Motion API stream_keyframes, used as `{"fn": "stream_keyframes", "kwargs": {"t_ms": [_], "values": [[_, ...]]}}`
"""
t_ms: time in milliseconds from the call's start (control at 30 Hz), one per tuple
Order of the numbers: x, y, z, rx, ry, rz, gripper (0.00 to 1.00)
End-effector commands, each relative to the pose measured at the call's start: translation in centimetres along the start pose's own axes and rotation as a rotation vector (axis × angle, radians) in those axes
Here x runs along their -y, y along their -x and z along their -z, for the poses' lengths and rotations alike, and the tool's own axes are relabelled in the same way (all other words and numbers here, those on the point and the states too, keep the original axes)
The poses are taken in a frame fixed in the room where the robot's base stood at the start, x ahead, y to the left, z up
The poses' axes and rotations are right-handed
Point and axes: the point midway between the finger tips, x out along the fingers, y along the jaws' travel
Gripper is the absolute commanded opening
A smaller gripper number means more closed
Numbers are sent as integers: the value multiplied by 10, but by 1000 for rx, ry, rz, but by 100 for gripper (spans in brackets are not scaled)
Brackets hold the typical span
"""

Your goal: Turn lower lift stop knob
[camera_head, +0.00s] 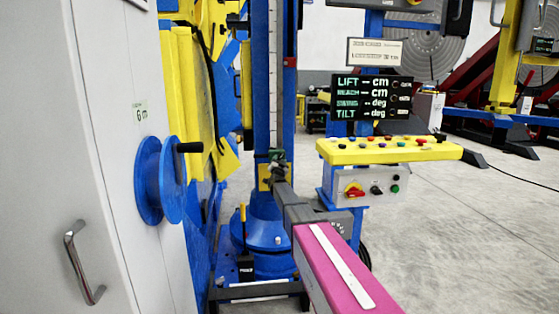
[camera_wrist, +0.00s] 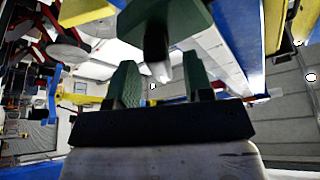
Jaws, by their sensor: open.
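The lower lift stop (camera_head: 264,177) shows as a small yellow and dark block low on the blue column in the head view, mostly behind my gripper (camera_head: 278,164). In the wrist view a dark knob (camera_wrist: 156,42) with a pale tip juts from a dark green block (camera_wrist: 190,18) at the top. My gripper (camera_wrist: 159,64) is open, with one green finger on each side of the line to the knob. The knob's tip lies near the gap between the fingertips; whether they touch is not clear.
A yellow control console (camera_head: 390,150) with buttons stands right of the column, under a dark display (camera_head: 372,97) reading LIFT and TILT. A blue handwheel (camera_head: 160,180) on a white cabinet (camera_head: 75,130) is at left. Open floor (camera_head: 460,235) lies at right.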

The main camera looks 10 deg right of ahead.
Motion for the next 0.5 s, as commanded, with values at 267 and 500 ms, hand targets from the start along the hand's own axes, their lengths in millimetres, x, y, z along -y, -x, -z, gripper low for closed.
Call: {"fn": "stream_keyframes", "kwargs": {"t_ms": [267,500], "values": [[0,-23,0,0,0,0,47],[0,-22,0,0,0,0,34]]}}
